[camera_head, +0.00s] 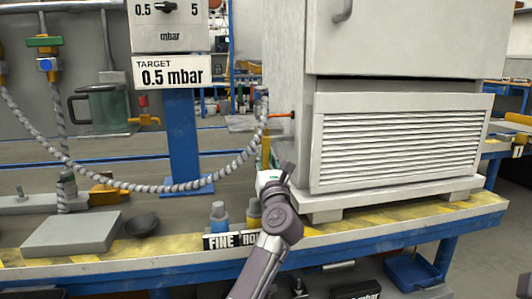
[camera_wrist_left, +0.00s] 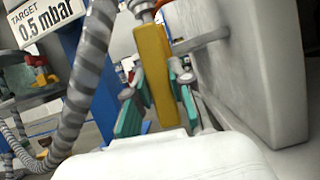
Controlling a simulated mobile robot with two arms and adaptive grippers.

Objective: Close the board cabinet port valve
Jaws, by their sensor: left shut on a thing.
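The board cabinet (camera_head: 315,100) is a large pale box with a louvred front panel, standing on the bench. At its left side the port valve shows a yellow lever handle (camera_head: 266,150), hanging down near the end of a grey ribbed hose (camera_head: 150,187). In the left wrist view the handle (camera_wrist_left: 153,65) is a long yellow bar, between the teal pads of my left gripper (camera_wrist_left: 157,105). My left gripper (camera_head: 270,177) is shut on this handle, close beside the cabinet wall. In the head view my wrist and fingers hide the handle's lower end. My right gripper is not in view.
An orange-red lever (camera_head: 281,115) sticks out by the cabinet's side. A gauge sign reading target 0.5 mbar (camera_head: 172,75) stands on a blue post (camera_head: 183,135).

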